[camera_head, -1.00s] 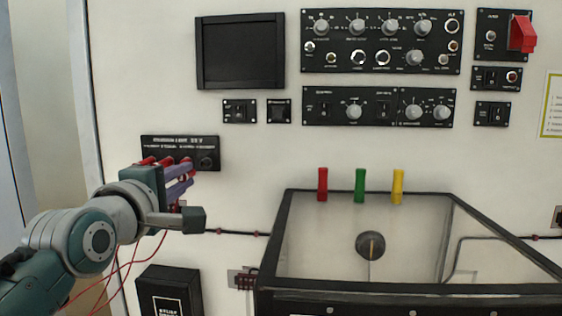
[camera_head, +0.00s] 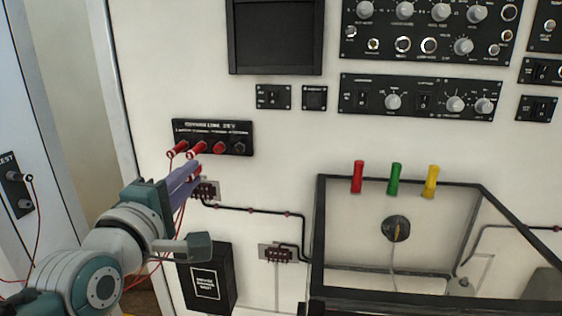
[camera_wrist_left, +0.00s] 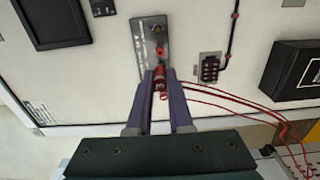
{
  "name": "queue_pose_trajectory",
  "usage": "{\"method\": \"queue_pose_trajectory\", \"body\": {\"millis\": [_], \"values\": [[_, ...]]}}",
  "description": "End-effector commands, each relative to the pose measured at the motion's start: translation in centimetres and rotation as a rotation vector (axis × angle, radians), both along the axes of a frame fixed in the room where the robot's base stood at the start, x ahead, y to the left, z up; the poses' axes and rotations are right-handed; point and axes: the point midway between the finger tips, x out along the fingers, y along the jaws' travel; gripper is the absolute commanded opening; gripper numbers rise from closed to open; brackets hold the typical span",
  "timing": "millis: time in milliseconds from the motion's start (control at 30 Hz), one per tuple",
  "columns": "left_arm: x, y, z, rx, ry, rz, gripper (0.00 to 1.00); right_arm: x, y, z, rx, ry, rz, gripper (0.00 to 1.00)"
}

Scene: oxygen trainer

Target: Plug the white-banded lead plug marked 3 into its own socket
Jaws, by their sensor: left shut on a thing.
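My left gripper (camera_head: 194,172) is shut on a red lead plug (camera_head: 195,175), just below the black socket strip (camera_head: 247,125). The wrist view shows the held plug (camera_wrist_left: 159,78) between the fingers (camera_wrist_left: 160,88), pointing towards the strip (camera_wrist_left: 146,32). I cannot make out its number or band clearly. Two red plugs with pale rings, a left one (camera_head: 176,148) and one beside it (camera_head: 196,148), stand out from the strip. Right of them are a red round fitting (camera_head: 218,147) and a dark socket (camera_head: 239,147). The held plug appears apart from the strip. My right gripper is out of view.
Thin red leads (camera_wrist_left: 225,96) trail from the plug area. Below the strip are a small terminal block (camera_head: 207,190) and a black box (camera_head: 213,277) on the wall. An open black-framed case (camera_head: 318,240) stands at the right. A side panel (camera_head: 18,190) with a lead is at far left.

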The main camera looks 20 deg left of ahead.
Motion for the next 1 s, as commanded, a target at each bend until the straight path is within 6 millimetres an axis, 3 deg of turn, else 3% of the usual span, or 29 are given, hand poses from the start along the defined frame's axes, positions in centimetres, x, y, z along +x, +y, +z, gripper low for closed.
{"method": "queue_pose_trajectory", "body": {"millis": [267,700,1000], "values": [[0.5,0.1,-0.2,0.0,-0.002,0.0,0.0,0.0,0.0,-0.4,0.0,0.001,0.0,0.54],[4.6,1.1,-0.3,-0.001,-0.002,0.0,0.0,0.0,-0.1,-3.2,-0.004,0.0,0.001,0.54],[5.8,1.4,-0.1,0.001,0.0,0.0,0.0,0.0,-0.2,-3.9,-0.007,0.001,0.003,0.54]]}}
